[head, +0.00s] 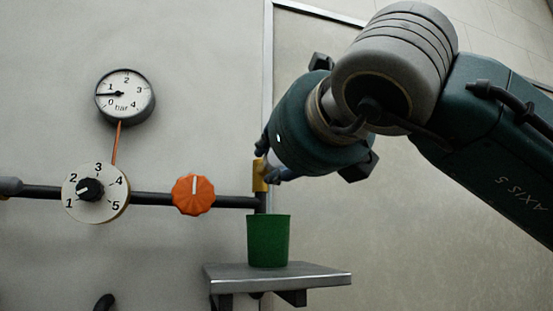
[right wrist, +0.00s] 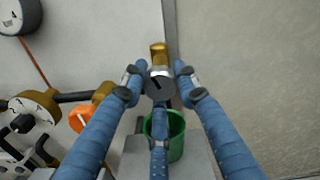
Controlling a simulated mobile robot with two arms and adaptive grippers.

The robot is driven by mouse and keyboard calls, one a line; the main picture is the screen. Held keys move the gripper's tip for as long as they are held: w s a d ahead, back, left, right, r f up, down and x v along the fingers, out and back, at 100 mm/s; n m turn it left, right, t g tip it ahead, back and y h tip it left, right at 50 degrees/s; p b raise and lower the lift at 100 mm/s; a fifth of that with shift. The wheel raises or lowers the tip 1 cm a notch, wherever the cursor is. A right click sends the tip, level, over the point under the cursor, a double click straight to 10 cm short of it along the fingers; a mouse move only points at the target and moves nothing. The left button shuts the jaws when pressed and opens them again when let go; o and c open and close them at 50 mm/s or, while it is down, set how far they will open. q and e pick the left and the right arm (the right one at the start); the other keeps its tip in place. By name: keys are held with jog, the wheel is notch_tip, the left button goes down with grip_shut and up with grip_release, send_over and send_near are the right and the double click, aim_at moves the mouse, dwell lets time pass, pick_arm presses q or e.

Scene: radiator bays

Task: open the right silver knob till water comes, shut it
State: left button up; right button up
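The silver knob (right wrist: 160,84) shows in the right wrist view as a grey round end with a dark slot, in front of a brass fitting (right wrist: 158,54). My right gripper (right wrist: 160,75) has two blue fingers on either side of the knob and a third below it. The fingers look spread, with narrow gaps; contact is not clear. In the head view my right gripper (head: 268,165) hides the knob at the brass fitting (head: 259,181) on the pipe's right end. The green cup (head: 268,241) stands upright below the outlet. No water shows. My left gripper is out of view.
The cup is on a grey shelf (head: 320,279). Left along the dark pipe (head: 155,199) are an orange knob (head: 193,195) and a numbered dial (head: 98,193), its pointer between 1 and 2. The gauge (head: 125,96) needle points between 0 and 1. Bare wall lies right.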

jog(key=shift+f, duration=0.1)
jog(key=c, duration=0.5)
jog(key=shift+o, duration=0.2)
jog(key=shift+w+f+n, duration=0.1)
jog(key=shift+n, duration=0.2)
jog(key=shift+f+n+b, duration=0.1)
jog(key=shift+n+b, duration=0.3)
jog(key=shift+n, duration=0.5)
jog(key=n, duration=0.2)
jog(key=shift+n, duration=0.3)
jog(key=n, duration=0.8)
jog(key=shift+n, duration=0.3)
